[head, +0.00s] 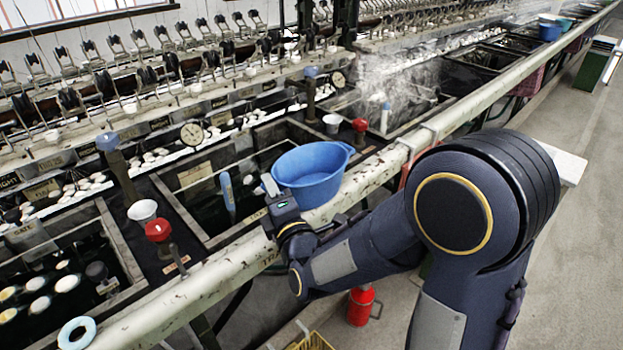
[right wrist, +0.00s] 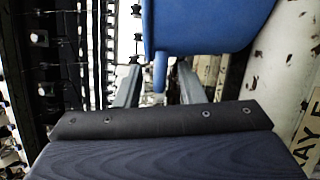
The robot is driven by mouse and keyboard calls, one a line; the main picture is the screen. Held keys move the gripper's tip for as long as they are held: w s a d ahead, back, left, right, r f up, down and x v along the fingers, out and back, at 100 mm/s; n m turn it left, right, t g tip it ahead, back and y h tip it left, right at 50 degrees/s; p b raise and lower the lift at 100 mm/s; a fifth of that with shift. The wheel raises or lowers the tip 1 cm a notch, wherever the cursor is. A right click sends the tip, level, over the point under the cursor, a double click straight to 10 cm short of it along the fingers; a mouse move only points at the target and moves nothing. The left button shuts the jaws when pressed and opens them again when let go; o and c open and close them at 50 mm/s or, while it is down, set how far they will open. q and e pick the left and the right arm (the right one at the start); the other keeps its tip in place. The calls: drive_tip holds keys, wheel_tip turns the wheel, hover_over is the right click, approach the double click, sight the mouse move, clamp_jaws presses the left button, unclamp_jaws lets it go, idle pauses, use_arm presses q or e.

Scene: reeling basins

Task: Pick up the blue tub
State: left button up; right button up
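The blue tub (head: 308,172) sits upright at the front rail, over the corner of a basin. It has a handle at its far right rim; the near handle is mostly hidden by my right gripper. My right gripper (head: 268,186) is at the tub's near left side. In the right wrist view the tub's wall (right wrist: 205,25) fills the top. A narrow blue part (right wrist: 159,72), seemingly the handle, hangs between the two grey fingers of the right gripper (right wrist: 160,80), with gaps on both sides. My left gripper is not in view.
The pale worn rail (head: 225,262) runs along the basins. A red-knobbed valve (head: 158,230), a white cup (head: 142,210) and a blue-handled tool (head: 227,190) stand nearby. A pale blue ring (head: 77,333) lies at lower left. A red extinguisher (head: 361,305) stands below the rail.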

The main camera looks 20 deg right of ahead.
drive_tip(key=shift+c, duration=0.4)
clamp_jaws()
